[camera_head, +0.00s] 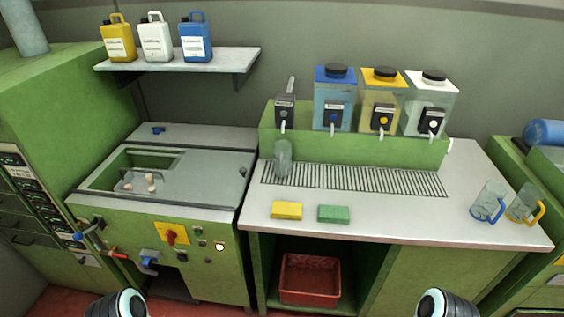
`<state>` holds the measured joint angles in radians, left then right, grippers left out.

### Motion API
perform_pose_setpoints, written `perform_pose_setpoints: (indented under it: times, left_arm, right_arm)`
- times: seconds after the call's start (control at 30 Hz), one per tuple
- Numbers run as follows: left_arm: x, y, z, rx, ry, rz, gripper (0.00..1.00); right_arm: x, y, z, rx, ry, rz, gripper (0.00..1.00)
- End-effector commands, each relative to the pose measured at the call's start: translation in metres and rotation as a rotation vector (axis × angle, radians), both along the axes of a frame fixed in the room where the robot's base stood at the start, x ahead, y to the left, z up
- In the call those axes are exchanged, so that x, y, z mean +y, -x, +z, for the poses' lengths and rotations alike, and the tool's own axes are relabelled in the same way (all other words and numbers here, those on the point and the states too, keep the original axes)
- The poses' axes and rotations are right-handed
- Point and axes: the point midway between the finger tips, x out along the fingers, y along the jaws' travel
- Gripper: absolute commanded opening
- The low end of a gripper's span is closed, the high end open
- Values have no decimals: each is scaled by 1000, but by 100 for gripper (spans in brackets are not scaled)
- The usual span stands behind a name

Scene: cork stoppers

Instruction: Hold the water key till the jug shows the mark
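The water key appears to be on the dark dispenser box (284,112) at the left end of the green dispenser stand; its label is too small to read surely. A pale spout hangs below it. A clear grey jug (283,160) stands upright under that spout, at the left end of the drip grid (355,180). I cannot make out a mark or a water level in it. Two more clear jugs stand at the counter's right, one with a blue handle (488,202) and one with a yellow handle (524,205). Only rounded parts of my arms show at the bottom edge; no gripper fingers are visible.
Blue-topped (334,98), yellow-topped (382,99) and white-topped (430,104) tanks stand right of the dispenser box. A yellow sponge (287,210) and a green sponge (334,213) lie on the front counter (400,222). The counter between them and the jugs is clear.

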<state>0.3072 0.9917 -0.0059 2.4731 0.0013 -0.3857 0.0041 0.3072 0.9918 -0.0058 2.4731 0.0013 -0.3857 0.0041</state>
Motion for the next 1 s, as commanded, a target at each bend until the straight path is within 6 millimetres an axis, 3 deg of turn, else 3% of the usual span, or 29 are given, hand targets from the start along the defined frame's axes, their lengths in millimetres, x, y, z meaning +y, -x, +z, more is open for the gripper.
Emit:
perform_pose_setpoints:
  times: [0.07, 0.13, 0.2, 0.23, 1.0]
  left_arm:
    - [0, 0, 0, 0, 0, 0, 43]
    - [0, 0, 0, 0, 0, 0, 43]
    - [0, 0, 0, 0, 0, 0, 43]
    - [0, 0, 0, 0, 0, 0, 43]
    - [0, 0, 0, 0, 0, 0, 43]
  right_arm:
    - [0, 0, 0, 0, 0, 0, 43]
    - [0, 0, 0, 0, 0, 0, 26]
    - [0, 0, 0, 0, 0, 0, 4]
    - [0, 0, 0, 0, 0, 0, 0]
    - [0, 0, 0, 0, 0, 0, 0]
